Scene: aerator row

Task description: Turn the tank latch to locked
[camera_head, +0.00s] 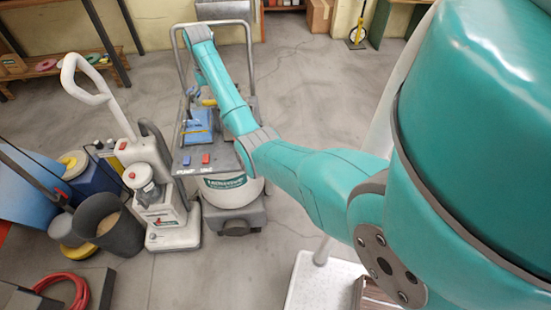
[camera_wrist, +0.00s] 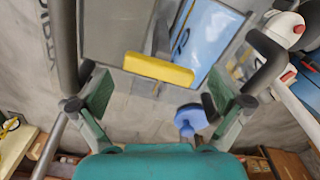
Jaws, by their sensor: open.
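A wheeled floor machine with a pale tank (camera_head: 232,192) and a dark grey top panel (camera_head: 215,158) stands under my arm. A blue plate (camera_head: 199,119) and a yellow bar are on its top. In the wrist view the yellow bar (camera_wrist: 158,69) lies crosswise just beyond my gripper (camera_wrist: 160,98), in front of the blue plate (camera_wrist: 207,38). The gripper is open, its fingers apart and nothing between them. A rounded blue knob (camera_wrist: 190,119) shows near the right finger. I cannot tell for sure which part is the latch. In the head view my arm hides most of the gripper.
Blue and red switches (camera_head: 206,159) sit on the panel's front, lettered pump and vac. A metal tube handle (camera_head: 178,45) rises behind. A white upright machine (camera_head: 160,195) stands close at left, beside a dark bucket (camera_head: 108,225). The floor on the right is partly free.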

